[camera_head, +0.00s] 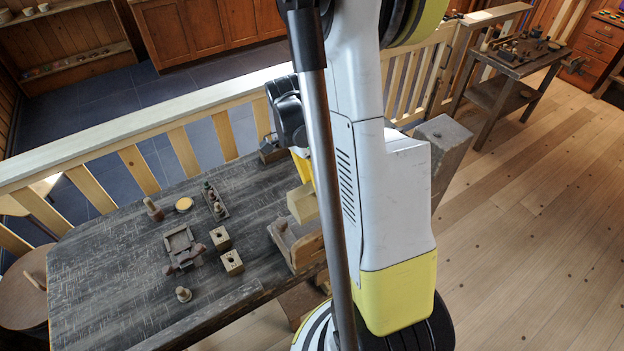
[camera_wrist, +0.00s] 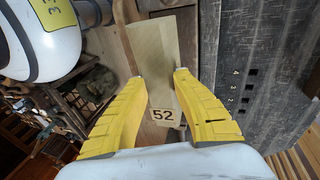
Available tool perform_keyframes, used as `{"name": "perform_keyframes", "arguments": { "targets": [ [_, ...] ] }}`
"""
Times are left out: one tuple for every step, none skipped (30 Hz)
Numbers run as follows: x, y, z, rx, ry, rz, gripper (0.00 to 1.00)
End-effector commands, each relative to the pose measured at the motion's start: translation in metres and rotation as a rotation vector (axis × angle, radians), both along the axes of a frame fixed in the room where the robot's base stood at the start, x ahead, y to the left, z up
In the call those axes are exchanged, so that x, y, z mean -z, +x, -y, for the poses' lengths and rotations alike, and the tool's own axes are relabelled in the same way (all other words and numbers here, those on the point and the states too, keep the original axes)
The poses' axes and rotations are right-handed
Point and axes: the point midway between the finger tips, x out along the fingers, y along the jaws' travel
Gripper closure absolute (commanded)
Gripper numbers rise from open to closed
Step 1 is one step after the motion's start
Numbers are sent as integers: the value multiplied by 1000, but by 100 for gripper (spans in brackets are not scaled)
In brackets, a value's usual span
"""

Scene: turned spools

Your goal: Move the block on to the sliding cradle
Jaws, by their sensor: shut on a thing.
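The block (camera_wrist: 152,50) is a pale wooden piece with a tag reading 52 at its near end. In the wrist view it lies between the two yellow fingers of my gripper (camera_wrist: 158,78), which is shut on it. In the head view the block (camera_head: 303,203) shows beside my arm, above a brown wooden fixture (camera_head: 297,243) at the table's right edge. This fixture looks like the sliding cradle, but my arm covers part of it. I cannot tell whether the block touches it. My gripper is mostly hidden behind my arm there.
The dark table (camera_head: 110,270) holds a square frame with a handle (camera_head: 180,243), two holed cubes (camera_head: 232,262), a small knob (camera_head: 183,294), a rack of pegs (camera_head: 215,200) and a round yellow disc (camera_head: 183,204). A pale railing (camera_head: 130,135) runs behind the table.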

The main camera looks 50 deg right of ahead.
Motion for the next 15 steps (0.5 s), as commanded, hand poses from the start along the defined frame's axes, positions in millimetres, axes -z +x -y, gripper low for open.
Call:
{"name": "perform_keyframes", "arguments": {
  "targets": [
    [7,0,0,0,0,0,100],
    [10,0,0,-1,0,0,100],
    [13,0,0,-1,0,0,100],
    [16,0,0,-1,0,0,100],
    [19,0,0,-1,0,0,100],
    [22,0,0,-1,0,0,100],
    [25,0,0,-1,0,0,100],
    [28,0,0,-1,0,0,100],
    [31,0,0,-1,0,0,100],
    [34,0,0,-1,0,0,100],
    [37,0,0,-1,0,0,100],
    [40,1,0,-1,0,0,100],
    [43,1,0,-1,0,0,100],
    [45,1,0,-1,0,0,100],
    [49,1,0,-1,0,0,100]
  ]
}}
